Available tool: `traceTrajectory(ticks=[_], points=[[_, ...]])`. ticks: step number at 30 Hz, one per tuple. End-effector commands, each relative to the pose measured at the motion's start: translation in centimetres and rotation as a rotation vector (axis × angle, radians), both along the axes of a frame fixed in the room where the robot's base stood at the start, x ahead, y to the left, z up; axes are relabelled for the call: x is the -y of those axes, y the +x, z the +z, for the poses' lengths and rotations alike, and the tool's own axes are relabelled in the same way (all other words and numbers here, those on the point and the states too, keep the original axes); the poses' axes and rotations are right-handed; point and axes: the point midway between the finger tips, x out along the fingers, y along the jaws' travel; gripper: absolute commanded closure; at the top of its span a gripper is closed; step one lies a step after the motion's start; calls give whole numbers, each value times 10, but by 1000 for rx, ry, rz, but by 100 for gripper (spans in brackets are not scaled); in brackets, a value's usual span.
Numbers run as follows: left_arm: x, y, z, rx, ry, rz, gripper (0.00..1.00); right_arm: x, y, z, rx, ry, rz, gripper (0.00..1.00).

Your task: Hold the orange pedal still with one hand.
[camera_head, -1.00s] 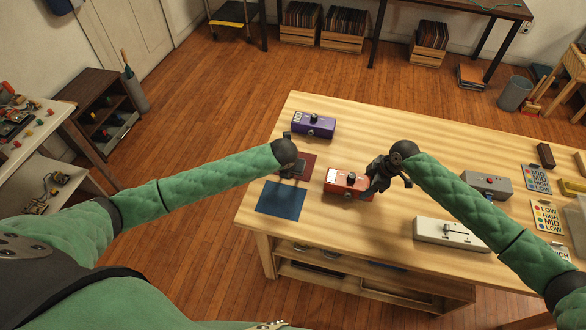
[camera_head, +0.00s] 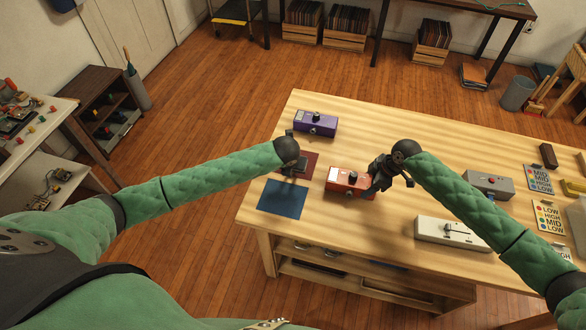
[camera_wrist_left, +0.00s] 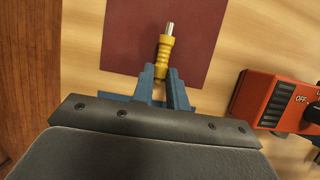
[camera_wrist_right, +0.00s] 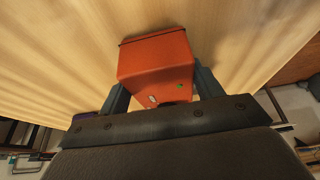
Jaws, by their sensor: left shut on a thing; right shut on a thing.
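The orange pedal (camera_head: 340,176) sits on the wooden table, with a black knob on its top. My right gripper (camera_head: 376,180) is at its right end. In the right wrist view the fingers stand on both sides of the pedal (camera_wrist_right: 155,58), and the gripper is shut on it. My left gripper (camera_head: 293,168) is over the dark red mat (camera_head: 309,166), left of the pedal. In the left wrist view it is shut on a yellow plug (camera_wrist_left: 164,52) with a metal tip. The orange pedal (camera_wrist_left: 285,98) shows there at the right edge, apart from the gripper.
A purple pedal (camera_head: 315,124) stands behind the mat, and a blue mat (camera_head: 281,199) lies in front. A white pedal (camera_head: 452,231), a grey pedal (camera_head: 488,185) and label cards (camera_head: 548,217) lie to the right. The table's back middle is clear.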

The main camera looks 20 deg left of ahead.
Motion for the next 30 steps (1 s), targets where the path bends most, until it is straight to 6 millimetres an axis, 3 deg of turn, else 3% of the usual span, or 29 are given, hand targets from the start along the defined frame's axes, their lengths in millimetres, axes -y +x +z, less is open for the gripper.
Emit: traceTrajectory(ticks=[9, 16, 20, 30], points=[[0, 1, 57, 5, 1, -2, 100, 0, 0, 0, 0, 0, 0, 62], [0, 0, 85, 1, -2, -1, 100, 0, 0, 0, 0, 0, 0, 62], [6, -5, 83, 1, -37, -7, 100, 0, 0, 0, 0, 0, 0, 62], [54, -50, 34, -4, -377, -25, 100, 0, 0, 0, 0, 0, 0, 62]])
